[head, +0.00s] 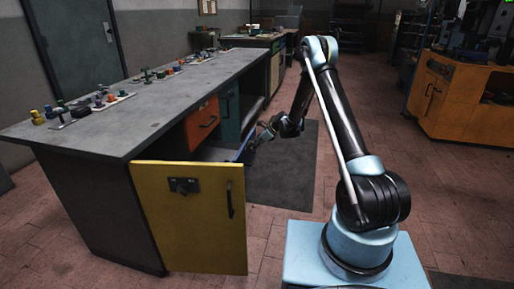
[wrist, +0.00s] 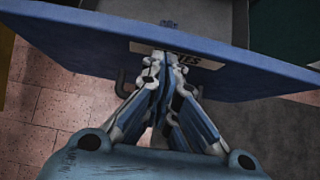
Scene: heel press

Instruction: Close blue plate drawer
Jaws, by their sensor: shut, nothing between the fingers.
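The blue plate drawer (head: 245,147) is pulled out from the workbench, with its pale interior partly visible in the head view. The open yellow door hides its lower part. In the wrist view its blue front (wrist: 70,38) spans the picture, with a white label ending in "ES" and a dark handle (wrist: 121,84) partly behind my fingers. My gripper (wrist: 163,58) is shut and empty, its fingertips over the label at the drawer front. I cannot tell whether they touch it. In the head view my gripper (head: 262,134) is beside the drawer's outer face.
A yellow door (head: 205,235) stands open in front of the drawer. An orange drawer (head: 203,122) and a green door (head: 228,112) are on the workbench (head: 150,100). Small coloured parts lie on top. A dark mat (head: 285,170) covers floor nearby. An orange cabinet (head: 460,105) stands right.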

